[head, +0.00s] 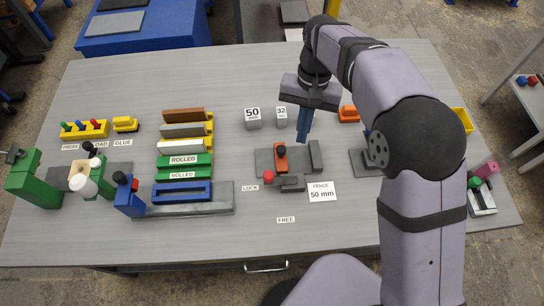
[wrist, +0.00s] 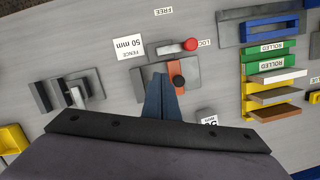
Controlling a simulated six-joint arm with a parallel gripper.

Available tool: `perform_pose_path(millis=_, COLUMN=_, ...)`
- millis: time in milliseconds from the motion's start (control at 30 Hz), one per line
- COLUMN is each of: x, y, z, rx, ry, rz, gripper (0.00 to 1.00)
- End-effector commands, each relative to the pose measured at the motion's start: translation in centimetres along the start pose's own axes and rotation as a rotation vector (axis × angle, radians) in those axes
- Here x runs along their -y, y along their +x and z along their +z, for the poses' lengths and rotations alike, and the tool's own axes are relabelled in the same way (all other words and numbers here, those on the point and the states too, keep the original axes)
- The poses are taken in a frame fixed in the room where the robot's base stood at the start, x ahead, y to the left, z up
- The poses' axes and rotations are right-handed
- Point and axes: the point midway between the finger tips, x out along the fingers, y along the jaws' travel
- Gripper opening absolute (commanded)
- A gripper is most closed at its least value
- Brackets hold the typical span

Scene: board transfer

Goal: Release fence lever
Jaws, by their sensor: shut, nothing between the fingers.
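The fence fixture has a dark grey base plate (head: 264,160), which also shows in the wrist view (wrist: 143,74). On it are an orange block with a black knob (head: 281,156) and an upright grey block (head: 316,156). The fence lever, a grey bar with a red knob (head: 268,175), lies at the fixture's front edge. Its knob points left, towards the LOCK label (head: 250,188); the FREE label (head: 286,220) is farther forward. The red knob also shows in the wrist view (wrist: 190,44). My gripper (head: 301,138) is shut and empty above the fixture, apart from the lever.
Grey blocks marked 50 (head: 253,120) and 32 (head: 281,118) stand behind the fixture. A "FENCE 50 mm" card (head: 322,192) lies at its right. A rack of coloured boards (head: 184,145) stands left. The table around the FREE label is clear.

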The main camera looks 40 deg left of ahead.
Motion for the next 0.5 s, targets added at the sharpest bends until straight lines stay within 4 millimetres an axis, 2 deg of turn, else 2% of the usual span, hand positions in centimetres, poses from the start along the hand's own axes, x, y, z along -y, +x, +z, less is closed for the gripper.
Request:
perform_pose_path(millis=33, x=1.8, y=0.2, z=0.3, rx=0.009, ry=-0.023, rz=0.007, gripper=0.0)
perform_pose_path(millis=200, x=5.5, y=0.6, z=1.2, rx=0.025, ry=-0.059, rz=0.021, gripper=0.0)
perform_pose_path(millis=333, x=6.8, y=0.8, z=1.6, rx=0.032, ry=-0.072, rz=0.027, gripper=0.0)
perform_pose_path(millis=500, x=7.3, y=0.9, z=1.8, rx=0.035, ry=-0.077, rz=0.029, gripper=0.0)
